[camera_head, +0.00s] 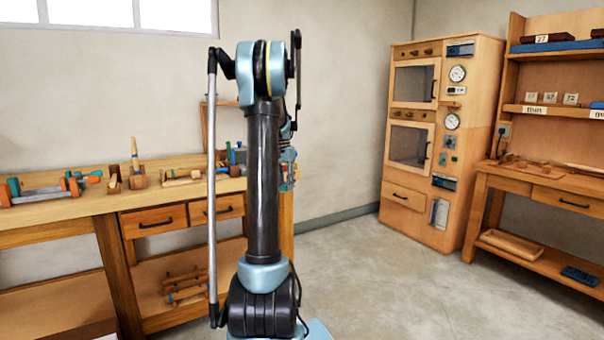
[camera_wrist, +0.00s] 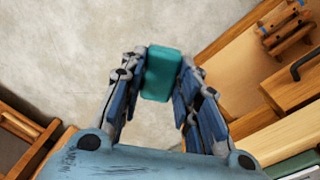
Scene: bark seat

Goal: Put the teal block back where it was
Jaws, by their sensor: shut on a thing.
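The teal block (camera_wrist: 161,73) is between the two blue-padded fingers of my gripper (camera_wrist: 158,85) in the wrist view. My gripper is shut on it and holds it up, with the grey floor seen far below. In the head view my arm stands in the middle and hides part of the workbench behind it. My gripper (camera_head: 289,172) shows only in part there, just right of the arm column, and I cannot make out the block in it.
A workbench (camera_head: 85,207) with wooden tools, pegs and drawers runs along the left wall. A tall wooden cabinet (camera_head: 405,165) stands at the back right. Another bench (camera_head: 548,188) with shelves is at far right. The floor (camera_head: 420,290) between them is clear.

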